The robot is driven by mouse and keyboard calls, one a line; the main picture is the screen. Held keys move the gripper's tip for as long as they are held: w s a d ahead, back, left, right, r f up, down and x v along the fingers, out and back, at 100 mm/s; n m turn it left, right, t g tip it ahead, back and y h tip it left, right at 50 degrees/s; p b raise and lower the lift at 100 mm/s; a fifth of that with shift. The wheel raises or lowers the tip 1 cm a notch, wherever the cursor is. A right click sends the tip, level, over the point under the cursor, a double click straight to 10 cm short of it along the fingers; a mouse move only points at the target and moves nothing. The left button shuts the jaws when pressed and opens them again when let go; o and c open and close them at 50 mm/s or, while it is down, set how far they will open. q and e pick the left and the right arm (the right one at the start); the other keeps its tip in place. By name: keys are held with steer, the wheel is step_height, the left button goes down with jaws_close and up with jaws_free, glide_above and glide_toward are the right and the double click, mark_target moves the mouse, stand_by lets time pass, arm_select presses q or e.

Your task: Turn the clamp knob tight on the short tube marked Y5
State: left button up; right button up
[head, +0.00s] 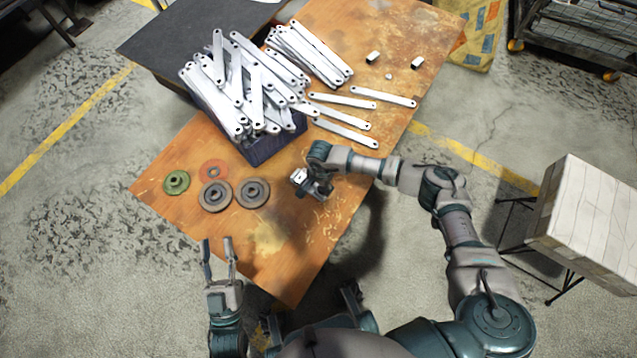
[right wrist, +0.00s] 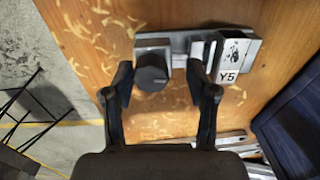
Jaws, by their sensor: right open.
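The Y5 piece shows in the right wrist view as a grey metal clamp (right wrist: 180,40) with a white label (right wrist: 233,60) reading Y5. A dark round knob (right wrist: 152,72) sits on its left part. My right gripper (right wrist: 159,80) is open, its fingers on either side of the knob; I cannot tell whether they touch it. In the head view the clamp (head: 299,176) shows as a small silver piece on the table, partly hidden by my right gripper (head: 312,187). My left gripper (head: 218,242) is open and empty, off the table's front left edge.
A dark blue crate (head: 275,149) heaped with galvanized brackets (head: 240,85) stands on the wooden table (head: 400,30). More brackets lie loose beside it. A green disc (head: 176,182), a red ring (head: 213,170) and two grey discs (head: 252,192) lie at the left.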

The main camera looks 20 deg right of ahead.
steer(key=shift+f+n, duration=0.1)
steer(key=shift+n, duration=0.3)
steer(key=shift+r, duration=0.2)
steer(key=shift+s+d, duration=0.3)
steer(key=shift+s, duration=0.05)
steer(key=c, duration=1.1)
